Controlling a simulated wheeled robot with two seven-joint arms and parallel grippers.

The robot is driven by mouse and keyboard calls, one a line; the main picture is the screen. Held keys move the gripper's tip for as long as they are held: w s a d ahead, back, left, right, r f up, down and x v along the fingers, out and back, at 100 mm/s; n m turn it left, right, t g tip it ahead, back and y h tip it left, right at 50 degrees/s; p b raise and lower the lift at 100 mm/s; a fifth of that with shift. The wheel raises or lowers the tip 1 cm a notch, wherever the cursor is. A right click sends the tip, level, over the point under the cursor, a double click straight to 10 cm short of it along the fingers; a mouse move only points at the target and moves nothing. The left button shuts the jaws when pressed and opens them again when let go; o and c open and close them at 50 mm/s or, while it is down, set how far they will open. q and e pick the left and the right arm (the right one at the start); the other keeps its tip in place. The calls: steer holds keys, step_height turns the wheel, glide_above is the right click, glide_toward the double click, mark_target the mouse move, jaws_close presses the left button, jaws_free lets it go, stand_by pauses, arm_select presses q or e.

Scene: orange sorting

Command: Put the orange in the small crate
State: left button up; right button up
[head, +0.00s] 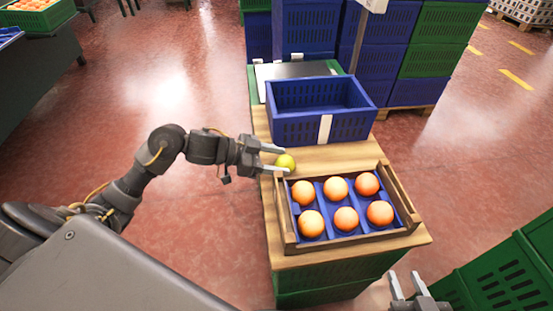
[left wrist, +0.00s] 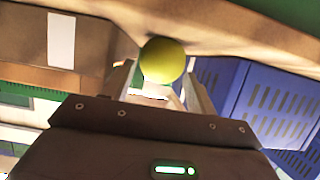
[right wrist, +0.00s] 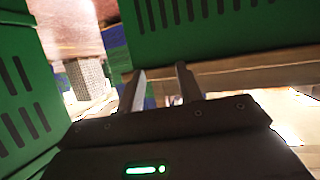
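A round yellow-green fruit (head: 285,161) sits on the wooden table top, just behind the wooden crate's left end. My left gripper (head: 280,159) reaches it from the left, fingers spread, with the fruit at the fingertips. In the left wrist view the fruit (left wrist: 163,60) shows between the tips, with small gaps apparent at its sides. The small wooden crate (head: 345,239) holds several oranges in blue compartments; all visible compartments are filled. A blue plastic crate (head: 294,131) stands behind it and looks empty. My right gripper (head: 408,284) is open and empty, low at the right front.
The wooden table top (head: 268,215) has little free room around the wooden crate. A flat grey plate (head: 292,70) lies behind the blue crate. Stacked blue and green crates (head: 390,50) stand at the back. A green crate (head: 512,268) is close beside my right gripper.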

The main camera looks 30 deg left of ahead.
arm_select(q)
steer(key=shift+r, duration=0.1)
steer(key=shift+a+r, duration=0.1)
steer(key=shift+a, duration=0.1)
steer(key=p+v, duration=0.2)
steer(key=v, duration=0.9)
steer(key=shift+s+a+r, duration=0.15)
steer(key=shift+s+a, duration=0.1)
arm_select(e)
steer(key=s+d+f+m+g+h, duration=0.1)
steer(key=s+d+f+g+h, duration=0.1)
steer(key=s+d+f+g, duration=0.2)
steer(key=shift+d+f+h, duration=0.3)
steer(key=shift+d+f, duration=0.1)
steer(key=shift+f, duration=0.15)
